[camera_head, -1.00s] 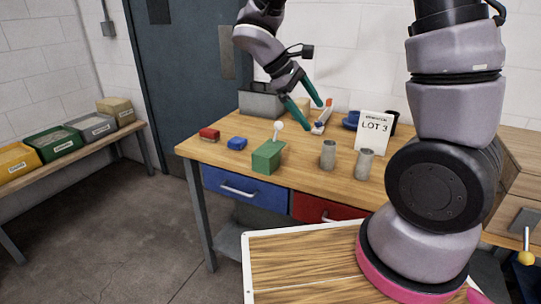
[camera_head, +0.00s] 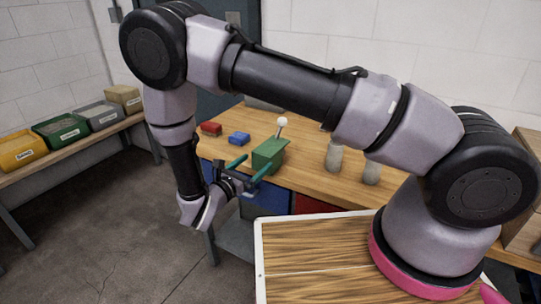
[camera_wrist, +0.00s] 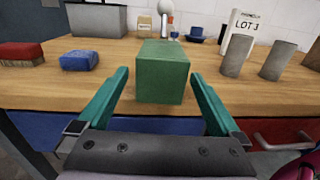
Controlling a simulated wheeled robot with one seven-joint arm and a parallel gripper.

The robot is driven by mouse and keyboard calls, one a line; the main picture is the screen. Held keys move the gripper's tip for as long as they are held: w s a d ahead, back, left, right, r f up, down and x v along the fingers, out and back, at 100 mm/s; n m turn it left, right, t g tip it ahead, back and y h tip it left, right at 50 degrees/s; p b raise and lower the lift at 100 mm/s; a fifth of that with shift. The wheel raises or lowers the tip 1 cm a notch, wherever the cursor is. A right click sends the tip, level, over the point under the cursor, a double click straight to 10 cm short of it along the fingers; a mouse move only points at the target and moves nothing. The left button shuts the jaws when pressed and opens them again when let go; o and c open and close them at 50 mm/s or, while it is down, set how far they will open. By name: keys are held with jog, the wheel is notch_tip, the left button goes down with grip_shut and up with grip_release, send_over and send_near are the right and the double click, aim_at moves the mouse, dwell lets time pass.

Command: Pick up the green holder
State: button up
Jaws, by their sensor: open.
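The green holder (camera_head: 269,154) is a block standing on the wooden table near its front edge, with a white ball on a stem (camera_head: 281,125) rising at its back. In the wrist view the green holder (camera_wrist: 162,72) is straight ahead, between the lines of the two fingers. My gripper (camera_head: 251,166) is at the table's front edge, level, with its teal fingers pointing at the block. In the wrist view my gripper (camera_wrist: 160,85) is open and empty, with space on both sides of the block. The block's underside is hidden.
Two grey cylinders (camera_wrist: 237,55) (camera_wrist: 277,60) and a LOT 3 sign (camera_wrist: 240,26) stand right. A grey bin (camera_wrist: 97,19) is behind. Drawers (camera_head: 265,196) lie below the tabletop.

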aim_at(273, 146)
jog(key=x, duration=1)
jog(key=shift+w+d, duration=0.25)
jog(key=shift+d, duration=0.1)
jog(key=shift+c, duration=0.3)
jog(key=c, duration=1.2)
jog(key=shift+r, duration=0.2)
